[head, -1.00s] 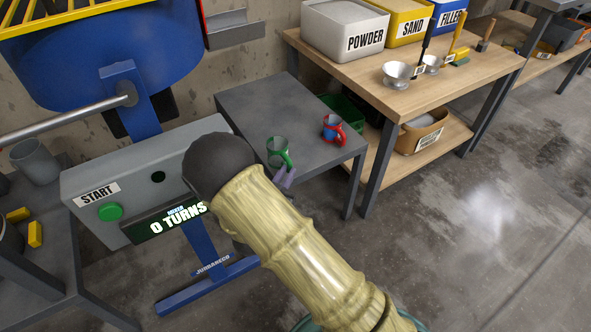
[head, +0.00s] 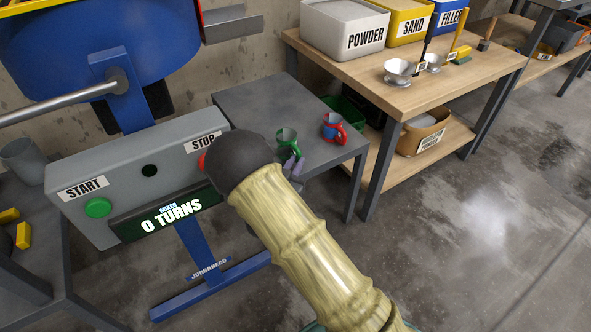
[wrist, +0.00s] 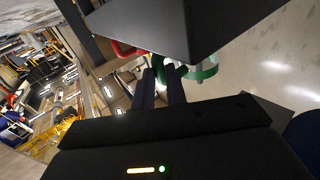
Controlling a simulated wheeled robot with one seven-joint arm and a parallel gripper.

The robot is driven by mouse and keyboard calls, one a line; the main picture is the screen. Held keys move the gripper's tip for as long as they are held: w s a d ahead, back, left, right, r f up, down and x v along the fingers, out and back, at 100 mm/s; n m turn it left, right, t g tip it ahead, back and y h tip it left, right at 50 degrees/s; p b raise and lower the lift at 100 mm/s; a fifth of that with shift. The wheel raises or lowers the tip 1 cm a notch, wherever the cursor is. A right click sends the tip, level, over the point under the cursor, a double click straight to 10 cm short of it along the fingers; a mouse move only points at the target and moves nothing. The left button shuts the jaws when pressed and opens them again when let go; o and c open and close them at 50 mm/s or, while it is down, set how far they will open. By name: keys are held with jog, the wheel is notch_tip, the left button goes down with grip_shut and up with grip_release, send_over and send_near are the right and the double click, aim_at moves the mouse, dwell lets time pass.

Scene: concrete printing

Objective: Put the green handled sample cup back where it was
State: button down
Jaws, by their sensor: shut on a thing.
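The green handled sample cup (head: 287,138) is grey with a green rim and handle. It is upright over the small grey table (head: 257,98); I cannot tell whether its base touches the top. My gripper (head: 294,166) is shut on its handle, the fingers partly hidden behind my arm. In the wrist view the green handle (wrist: 205,70) shows at the fingertips (wrist: 166,82), with the cup body mostly hidden by a dark part. A red handled cup (head: 333,127) stands on the same table, to the right of the green one.
The mixer control box (head: 140,180) with START and STOP buttons is left of the table. A green crate (head: 345,112) sits behind the table. Bare table lies left of the cups.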

jog(key=shift+f, duration=0.15)
jog(key=c, duration=1.4)
grip_release()
jog(key=shift+f, duration=0.15)
jog(key=shift+s+a+r, duration=0.15)
jog(key=shift+s+r, duration=0.1)
jog(key=shift+s, duration=0.05)
jog(key=p+v, duration=0.4)
jog(key=v, duration=0.7)
jog(key=shift+s, duration=0.2)
jog(key=shift+a+f, duration=0.1)
